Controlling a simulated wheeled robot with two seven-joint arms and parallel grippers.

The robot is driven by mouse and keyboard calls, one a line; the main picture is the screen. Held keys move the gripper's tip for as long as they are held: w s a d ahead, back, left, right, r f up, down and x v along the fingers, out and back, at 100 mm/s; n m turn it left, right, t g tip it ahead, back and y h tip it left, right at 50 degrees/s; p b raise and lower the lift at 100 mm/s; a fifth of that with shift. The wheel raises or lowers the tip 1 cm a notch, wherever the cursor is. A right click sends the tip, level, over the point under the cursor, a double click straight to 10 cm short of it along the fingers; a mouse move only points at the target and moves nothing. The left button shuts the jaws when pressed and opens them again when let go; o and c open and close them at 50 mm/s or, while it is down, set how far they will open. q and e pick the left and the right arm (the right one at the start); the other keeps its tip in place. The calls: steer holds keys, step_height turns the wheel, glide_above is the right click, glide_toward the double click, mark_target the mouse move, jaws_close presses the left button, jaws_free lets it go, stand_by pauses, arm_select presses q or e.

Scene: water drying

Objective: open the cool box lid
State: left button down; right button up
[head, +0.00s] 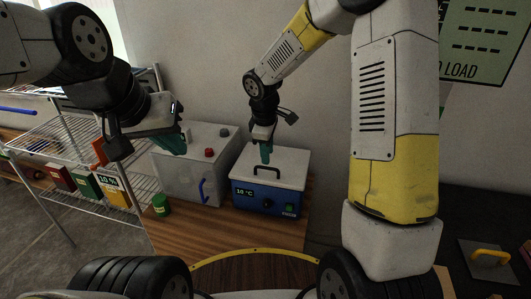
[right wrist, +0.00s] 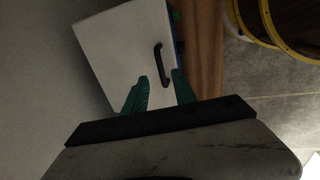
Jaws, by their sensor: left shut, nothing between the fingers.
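The cool box (head: 269,197) is blue with a "10 °C" display and a green switch on its front. Its white lid (head: 288,159) is shut, with a black handle (head: 267,169) on top. The lid (right wrist: 112,50) and handle (right wrist: 161,64) also show in the right wrist view. My right gripper (head: 265,154) is above the lid, pointing down by the handle. In the right wrist view its teal fingers (right wrist: 160,76) are apart, and the handle lies between and just beyond their tips. I cannot tell if they touch it. My left gripper (head: 174,143) is shut and empty, up at the left.
A grey-white box (head: 183,178) with a red knob and blue handle stands left of the cool box. A green jar (head: 161,204) stands before it on the wooden table (head: 184,229). A wire rack (head: 117,187) with colored boxes is at left. A wall stands behind.

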mark_target(268, 169)
steer(key=f, duration=0.3)
steer(key=w+f, duration=0.1)
steer(key=f, duration=0.1)
steer(key=shift+d+f, duration=0.15)
jaws_close()
stand_by(1.3)
